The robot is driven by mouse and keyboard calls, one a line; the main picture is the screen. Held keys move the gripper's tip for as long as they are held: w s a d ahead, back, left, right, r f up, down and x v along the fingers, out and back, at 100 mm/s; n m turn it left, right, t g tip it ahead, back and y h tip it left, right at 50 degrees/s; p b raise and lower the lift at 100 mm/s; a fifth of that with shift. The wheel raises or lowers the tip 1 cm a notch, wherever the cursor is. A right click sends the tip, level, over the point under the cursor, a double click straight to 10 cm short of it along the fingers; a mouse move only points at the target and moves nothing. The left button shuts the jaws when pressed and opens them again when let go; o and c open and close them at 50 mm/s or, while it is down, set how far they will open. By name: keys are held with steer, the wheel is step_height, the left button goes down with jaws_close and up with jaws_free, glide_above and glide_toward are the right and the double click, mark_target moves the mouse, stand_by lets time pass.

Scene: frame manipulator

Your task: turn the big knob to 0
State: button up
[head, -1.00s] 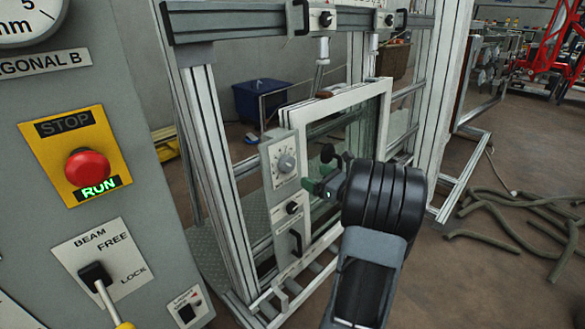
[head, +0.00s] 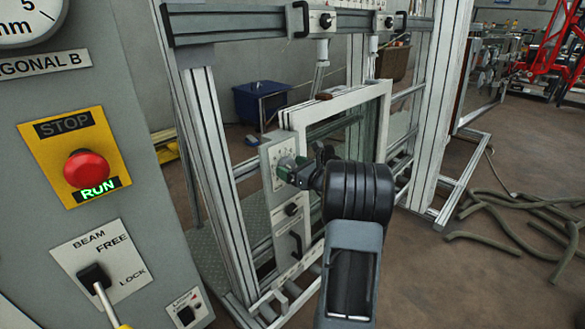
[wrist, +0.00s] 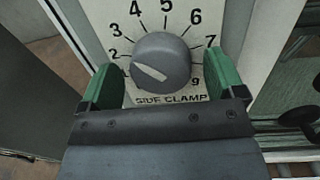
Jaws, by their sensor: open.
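The big knob (wrist: 160,60) is grey and round, on a white dial plate marked SIDE CLAMP. The numbers 2 to 7 and 9 show around it. A pale pointer line lies on the lower left of its face; which number it points to is hard to tell. My gripper (wrist: 163,76) is open, with one green finger on each side of the knob. A gap shows between the knob and each finger. The left finger covers the dial below 2, and 0 is not visible. In the head view my gripper (head: 288,172) is at the dial plate (head: 280,150) and hides much of the knob.
Below the dial on the same panel are a small black knob (head: 291,209) and a black handle (head: 296,244). A glazed white frame (head: 345,105) stands beside the panel. Metal uprights (head: 205,150) stand to the left. Loose hoses (head: 510,220) lie on the floor at right.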

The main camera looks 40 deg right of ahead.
steer(key=shift+c, duration=0.4)
steer(key=c, duration=0.8)
steer(key=shift+d, duration=0.15)
steer(key=shift+c, duration=0.2)
steer(key=shift+n+b, duration=0.3)
steer(key=shift+b, duration=0.05)
